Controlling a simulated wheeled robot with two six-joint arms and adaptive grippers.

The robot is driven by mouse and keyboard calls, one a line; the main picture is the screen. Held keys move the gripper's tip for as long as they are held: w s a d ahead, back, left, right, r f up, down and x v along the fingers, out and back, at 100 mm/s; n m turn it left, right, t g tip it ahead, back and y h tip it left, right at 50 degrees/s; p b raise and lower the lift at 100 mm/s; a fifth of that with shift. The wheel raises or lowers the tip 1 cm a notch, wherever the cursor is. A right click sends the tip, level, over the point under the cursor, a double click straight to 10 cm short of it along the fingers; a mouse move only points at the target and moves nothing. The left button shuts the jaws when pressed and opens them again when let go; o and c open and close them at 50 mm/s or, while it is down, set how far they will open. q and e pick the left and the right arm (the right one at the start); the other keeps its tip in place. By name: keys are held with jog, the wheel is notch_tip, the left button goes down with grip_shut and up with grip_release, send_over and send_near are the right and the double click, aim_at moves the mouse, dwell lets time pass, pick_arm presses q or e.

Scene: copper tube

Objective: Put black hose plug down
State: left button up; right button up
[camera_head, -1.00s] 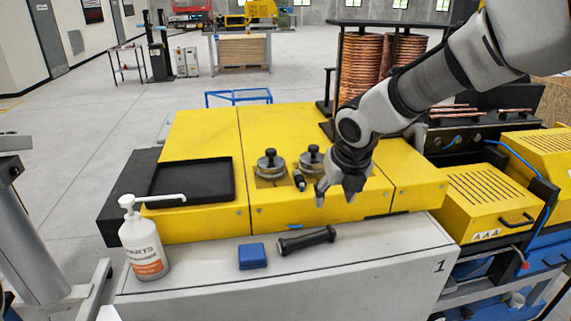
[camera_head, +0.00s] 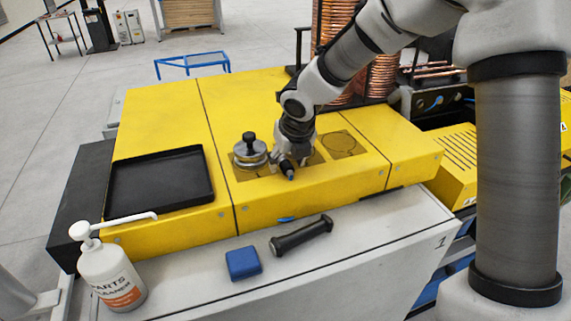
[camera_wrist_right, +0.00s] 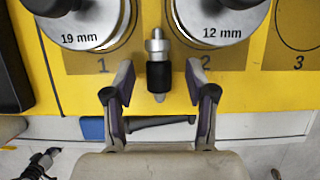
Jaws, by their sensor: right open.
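The black hose plug (camera_wrist_right: 158,73), a short black body with a silver tip, shows in the wrist view against the yellow machine's top, between the two numbered spots 1 and 2. In the head view its lower end (camera_head: 289,173) pokes out below my right gripper (camera_head: 284,160). My right gripper's two fingers (camera_wrist_right: 160,83) are apart, one on each side of the plug, with a visible gap on both sides. Whether the plug rests on the yellow surface is hard to tell. My left gripper is out of view.
A 19 mm metal die (camera_wrist_right: 90,22) and a 12 mm one (camera_wrist_right: 220,18) flank the plug; spot 3 (camera_wrist_right: 298,25) is empty. A black tray (camera_head: 160,202), cleaner bottle (camera_head: 110,278), blue box (camera_head: 243,263) and black-handled tool (camera_head: 301,236) stand around the front.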

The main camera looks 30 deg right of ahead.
jog(key=shift+w+f, duration=0.5)
jog(key=shift+w, duration=0.1)
jog(key=shift+s+r, duration=0.15)
jog(key=shift+s, duration=0.05)
jog(key=shift+c, duration=0.4)
jog(key=shift+s+r, duration=0.15)
jog(key=shift+s, duration=0.1)
jog(key=c, duration=0.5)
jog(key=shift+s, duration=0.15)
grip_shut()
